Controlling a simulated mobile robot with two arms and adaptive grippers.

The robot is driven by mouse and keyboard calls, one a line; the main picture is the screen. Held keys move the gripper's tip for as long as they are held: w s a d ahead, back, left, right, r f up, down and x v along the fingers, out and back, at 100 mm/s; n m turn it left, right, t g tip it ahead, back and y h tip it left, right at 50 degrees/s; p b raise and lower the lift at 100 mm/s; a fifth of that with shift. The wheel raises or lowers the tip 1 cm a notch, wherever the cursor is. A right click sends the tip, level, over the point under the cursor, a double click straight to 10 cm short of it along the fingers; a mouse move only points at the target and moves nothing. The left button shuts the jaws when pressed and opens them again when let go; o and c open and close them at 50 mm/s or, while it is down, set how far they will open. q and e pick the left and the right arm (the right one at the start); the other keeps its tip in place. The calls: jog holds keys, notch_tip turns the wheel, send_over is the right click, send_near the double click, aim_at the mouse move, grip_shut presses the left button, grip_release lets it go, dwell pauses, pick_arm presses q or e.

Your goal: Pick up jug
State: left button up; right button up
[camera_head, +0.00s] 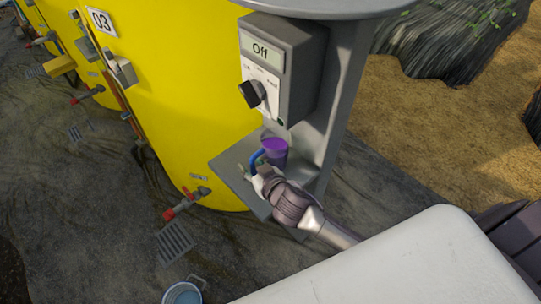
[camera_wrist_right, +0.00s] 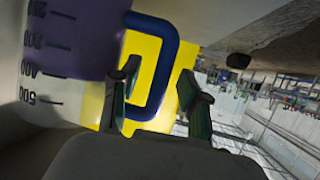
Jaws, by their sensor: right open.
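The jug (camera_head: 275,148) stands on a grey shelf (camera_head: 233,172) under the control box, with purple contents and a blue handle (camera_head: 255,159) on its left side. In the right wrist view the jug's wall (camera_wrist_right: 45,95) fills the left, with volume marks and a purple part. The blue handle (camera_wrist_right: 166,50) is a loop ahead of my right gripper (camera_wrist_right: 160,85). The fingers are open, one on each side of the handle's near part; contact cannot be told. In the head view my right gripper (camera_head: 257,173) is at the jug's handle side. My left gripper is not in view.
A grey control box (camera_head: 285,70) reading "Off", with a black knob (camera_head: 253,94), hangs above the shelf. A yellow tank (camera_head: 190,90) stands left, with a red-handled valve (camera_head: 184,205) low down. A bucket (camera_head: 183,293) is on the ground below.

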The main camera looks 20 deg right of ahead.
grip_shut()
jog(key=shift+w+r, duration=0.1)
jog(key=shift+r, duration=0.1)
dwell(0.4)
